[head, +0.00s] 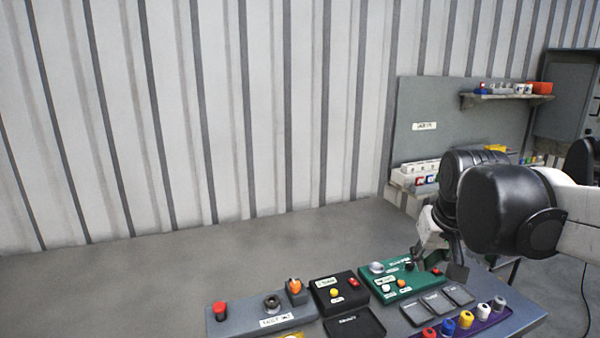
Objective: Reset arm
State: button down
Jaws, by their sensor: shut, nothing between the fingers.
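My arm comes in from the right edge of the head view, its big black joint hanging over the right part of the table. My gripper (455,262) points down just right of the green panel (399,292), above the table, and it is shut with nothing seen in it. The arm's joints hide part of the gripper. I cannot tell the exact gap between the fingertips and the surface below.
A grey panel (240,322) with a red button, a black box (325,290), grey trays (437,302) and a purple rack (488,322) of coloured caps crowd the table (524,312). A shelf (505,97) hangs on the board behind.

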jog(key=s+a+f+t, duration=0.1)
jog(key=s+a+f, duration=0.1)
jog(key=s, duration=0.5)
jog(key=s+a+f+t+b, duration=0.1)
jog(key=s+a+f, duration=0.1)
jog(key=s+f, duration=0.3)
jog(key=shift+s+a+n+y, duration=0.3)
jog(key=shift+s+a, duration=0.05)
jog(key=shift+s, duration=1.05)
jog(key=shift+f, duration=0.1)
